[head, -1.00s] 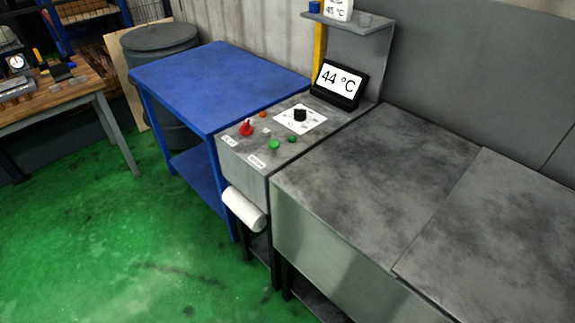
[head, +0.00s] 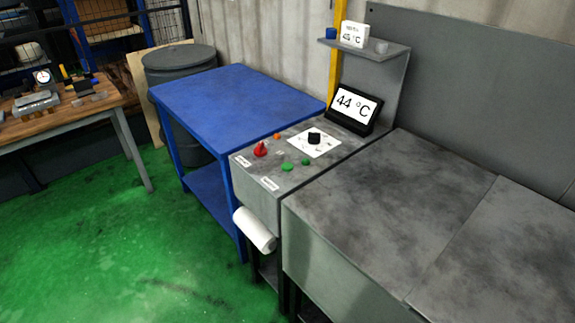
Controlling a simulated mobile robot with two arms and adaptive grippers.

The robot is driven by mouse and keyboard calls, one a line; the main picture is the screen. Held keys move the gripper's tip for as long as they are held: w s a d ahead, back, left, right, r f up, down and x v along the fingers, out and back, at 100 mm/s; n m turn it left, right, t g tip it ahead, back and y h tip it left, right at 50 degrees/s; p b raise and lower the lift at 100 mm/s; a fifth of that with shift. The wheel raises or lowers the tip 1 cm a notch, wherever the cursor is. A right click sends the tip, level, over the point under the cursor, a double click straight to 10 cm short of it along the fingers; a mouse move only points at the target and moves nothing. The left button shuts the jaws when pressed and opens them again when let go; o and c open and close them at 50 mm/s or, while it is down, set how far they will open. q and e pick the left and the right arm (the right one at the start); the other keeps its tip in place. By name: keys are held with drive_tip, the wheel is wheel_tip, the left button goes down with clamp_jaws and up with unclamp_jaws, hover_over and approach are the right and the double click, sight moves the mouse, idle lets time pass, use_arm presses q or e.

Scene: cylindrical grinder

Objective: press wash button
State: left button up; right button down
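The grey control panel (head: 262,165) stands between a blue table and a long grey machine top. On it are two green buttons, one nearer the front (head: 287,167) and one farther right (head: 305,162). A red knob (head: 261,149), a small orange button (head: 278,136) and a black dial (head: 314,138) on a white plate are also there. White labels are on the panel's front edge, one at the left (head: 243,161) and one lower right (head: 269,184); their text is too small to read. Neither of my grippers shows in the head view.
A display (head: 354,105) reading 44 °C stands behind the panel, below a shelf (head: 365,49). A white roll (head: 255,229) hangs on the panel's front. The blue table (head: 235,95) adjoins at left, the grey machine top (head: 385,195) at right. Green floor (head: 130,245) in front is clear.

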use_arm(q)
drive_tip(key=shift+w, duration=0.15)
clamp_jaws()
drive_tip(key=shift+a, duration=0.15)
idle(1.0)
